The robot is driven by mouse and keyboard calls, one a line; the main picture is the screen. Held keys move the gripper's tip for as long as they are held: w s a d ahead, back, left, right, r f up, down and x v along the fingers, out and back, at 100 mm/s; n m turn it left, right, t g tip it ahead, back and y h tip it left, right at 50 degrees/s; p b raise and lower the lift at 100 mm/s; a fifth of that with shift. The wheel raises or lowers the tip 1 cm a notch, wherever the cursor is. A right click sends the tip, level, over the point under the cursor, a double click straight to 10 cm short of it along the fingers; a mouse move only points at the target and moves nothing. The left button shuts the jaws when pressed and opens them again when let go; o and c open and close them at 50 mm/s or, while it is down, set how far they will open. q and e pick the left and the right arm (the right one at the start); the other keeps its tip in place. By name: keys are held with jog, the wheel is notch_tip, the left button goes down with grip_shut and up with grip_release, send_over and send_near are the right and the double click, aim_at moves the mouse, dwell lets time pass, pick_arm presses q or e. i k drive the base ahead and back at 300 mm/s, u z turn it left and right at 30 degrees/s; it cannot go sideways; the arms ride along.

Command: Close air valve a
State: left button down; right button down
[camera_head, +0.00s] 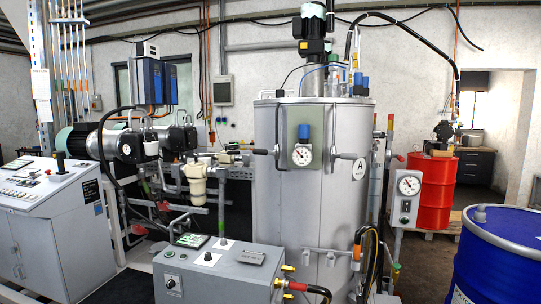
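No label that I can read names air valve a, so I cannot tell which fitting it is. A large grey tank (310,215) stands in the middle. On its front is a pressure gauge (302,155) with a blue knob (303,131) above it. A red and yellow hose fitting (292,285) sits at the right side of the grey control box (222,275). Neither of my grippers is in view.
A grey console (40,210) stands at the left. Pumps and pipes with red handles (138,229) fill the space behind. A gauge post (406,200), a red drum (432,190) and a blue drum (500,260) stand at the right. Some floor shows between post and blue drum.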

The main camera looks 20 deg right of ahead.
aim_at(255, 151)
jog(key=u, duration=1.15)
jog(key=i, duration=1.85)
jog(key=z, duration=1)
jog(key=i, duration=0.7)
jog(key=z, duration=0.65)
